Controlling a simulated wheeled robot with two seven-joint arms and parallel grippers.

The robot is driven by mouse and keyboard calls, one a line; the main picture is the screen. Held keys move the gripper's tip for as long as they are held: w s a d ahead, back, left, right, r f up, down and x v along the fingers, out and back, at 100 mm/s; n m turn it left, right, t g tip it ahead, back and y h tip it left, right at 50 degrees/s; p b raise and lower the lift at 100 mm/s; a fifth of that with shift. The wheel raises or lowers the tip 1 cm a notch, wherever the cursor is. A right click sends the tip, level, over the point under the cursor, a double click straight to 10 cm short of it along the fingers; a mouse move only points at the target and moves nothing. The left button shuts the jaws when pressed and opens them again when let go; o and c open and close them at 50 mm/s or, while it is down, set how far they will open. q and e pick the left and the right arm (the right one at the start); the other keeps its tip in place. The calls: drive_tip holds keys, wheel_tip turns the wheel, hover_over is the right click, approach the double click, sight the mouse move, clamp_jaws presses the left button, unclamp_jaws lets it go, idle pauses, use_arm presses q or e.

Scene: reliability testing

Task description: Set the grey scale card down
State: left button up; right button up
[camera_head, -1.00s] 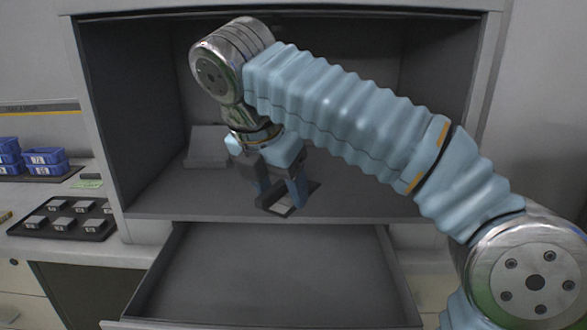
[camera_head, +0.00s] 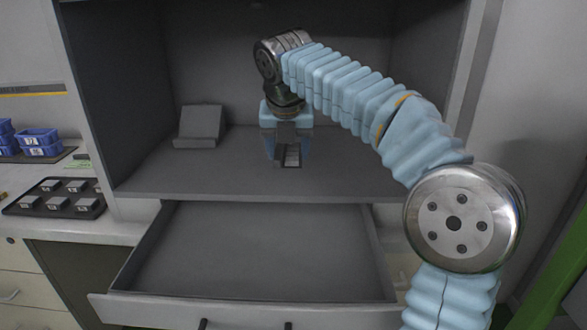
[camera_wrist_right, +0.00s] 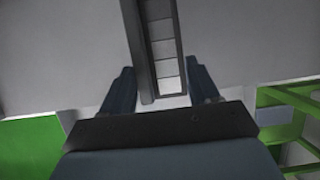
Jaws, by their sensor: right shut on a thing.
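My right gripper (camera_head: 288,150) is inside the grey cabinet, pointing down over its floor. Its fingers are shut on the grey scale card (camera_head: 292,157), a narrow dark-edged strip with a row of grey patches. In the right wrist view the card (camera_wrist_right: 164,45) runs away from between the two blue fingers of the gripper (camera_wrist_right: 162,88). The fingers partly hide the card in the head view. I cannot tell whether it touches the cabinet floor (camera_head: 230,180). My left gripper is not in view.
A grey angled stand (camera_head: 200,125) sits on the cabinet floor to the left of the gripper. Below, a drawer (camera_head: 250,245) is pulled out and empty. At left are a dark tray (camera_head: 30,207) of small blocks and blue bins (camera_head: 40,141). The floor around the gripper looks clear.

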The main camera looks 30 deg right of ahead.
sight(293, 160)
drive_tip(key=f, duration=0.1)
drive_tip(key=d+f+b, duration=0.1)
drive_tip(key=f, duration=0.2)
drive_tip(key=shift+w+d+f, duration=0.2)
drive_tip(key=shift+d+f, duration=0.15)
drive_tip(key=shift+f, duration=0.2)
drive_tip(key=shift+f, duration=0.15)
drive_tip(key=o, duration=1)
drive_tip(key=p+v, duration=0.2)
drive_tip(key=v, duration=1)
drive_tip(key=shift+w, duration=0.15)
